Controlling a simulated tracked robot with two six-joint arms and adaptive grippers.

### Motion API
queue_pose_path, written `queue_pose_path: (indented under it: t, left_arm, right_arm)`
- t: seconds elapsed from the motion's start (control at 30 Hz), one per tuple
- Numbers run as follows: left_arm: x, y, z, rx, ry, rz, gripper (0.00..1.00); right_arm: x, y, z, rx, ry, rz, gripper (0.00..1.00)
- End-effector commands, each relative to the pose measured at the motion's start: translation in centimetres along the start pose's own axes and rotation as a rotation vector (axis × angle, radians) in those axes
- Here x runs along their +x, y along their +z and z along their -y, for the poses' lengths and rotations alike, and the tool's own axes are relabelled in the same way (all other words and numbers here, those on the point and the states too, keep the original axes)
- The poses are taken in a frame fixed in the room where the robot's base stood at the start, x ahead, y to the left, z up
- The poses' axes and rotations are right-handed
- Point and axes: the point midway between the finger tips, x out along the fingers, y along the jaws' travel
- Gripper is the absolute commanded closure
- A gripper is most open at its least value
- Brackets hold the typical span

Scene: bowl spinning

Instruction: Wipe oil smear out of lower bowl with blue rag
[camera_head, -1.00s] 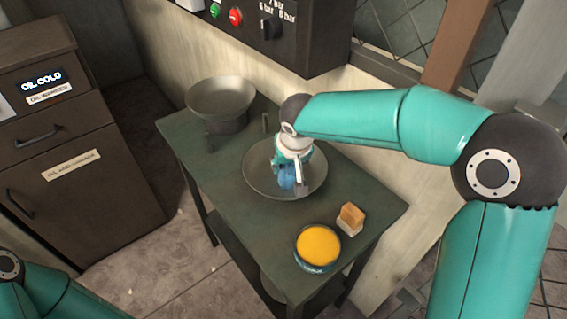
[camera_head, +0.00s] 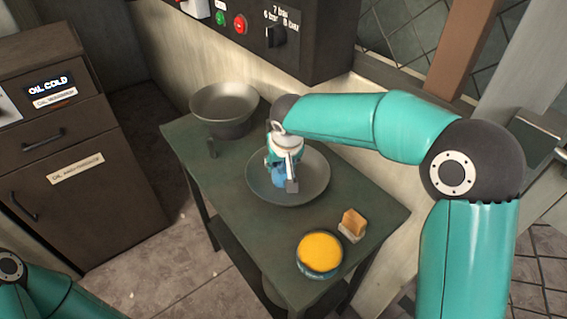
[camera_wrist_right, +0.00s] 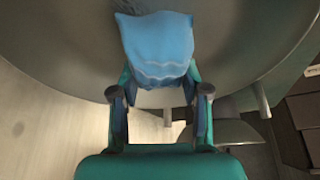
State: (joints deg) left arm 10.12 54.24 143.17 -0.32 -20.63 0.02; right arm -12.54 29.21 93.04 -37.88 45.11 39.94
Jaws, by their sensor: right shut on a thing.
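The lower bowl (camera_head: 315,185) is a wide, shallow grey dish on the small table. My right gripper (camera_head: 287,184) points down over its inside and is shut on the blue rag (camera_head: 279,177). In the right wrist view the rag (camera_wrist_right: 157,52) is a light blue bundle at the fingertips, with the bowl's grey surface (camera_wrist_right: 70,45) around it. I cannot tell whether the rag touches the bowl. My left gripper is out of view; only part of my left arm shows at the lower left.
A deeper grey bowl (camera_head: 224,125) stands at the table's back left. A round tin with yellow content (camera_head: 320,251) and an orange-tan block (camera_head: 353,222) are at the front right. A control box (camera_head: 290,35) hangs above the back edge. The table's left front (camera_head: 225,185) is clear.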

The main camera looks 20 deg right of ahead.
Motion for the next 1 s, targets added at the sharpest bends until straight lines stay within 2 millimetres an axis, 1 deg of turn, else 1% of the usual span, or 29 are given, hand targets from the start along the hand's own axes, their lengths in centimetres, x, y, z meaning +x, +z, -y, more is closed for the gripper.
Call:
queue_pose_path:
  t: [0.03, 0.17, 0.7, 0.8, 1.0]
  left_arm:
    - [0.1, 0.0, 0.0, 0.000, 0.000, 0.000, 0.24]
    - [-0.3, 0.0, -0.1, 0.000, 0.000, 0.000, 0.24]
    - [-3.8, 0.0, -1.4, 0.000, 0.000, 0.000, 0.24]
    - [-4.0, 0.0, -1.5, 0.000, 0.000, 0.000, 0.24]
    - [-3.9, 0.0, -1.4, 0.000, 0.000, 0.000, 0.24]
  right_arm:
    - [0.4, 0.4, 0.1, -0.002, 0.001, 0.010, 0.88]
    - [0.1, 0.2, 0.1, -0.002, 0.001, 0.011, 0.88]
    - [-5.0, -2.0, 0.1, -0.001, 0.001, 0.005, 0.88]
    - [-5.4, -2.2, 0.0, -0.001, 0.000, 0.005, 0.88]
    - [-5.4, -2.2, 0.0, -0.001, 0.000, 0.004, 0.88]
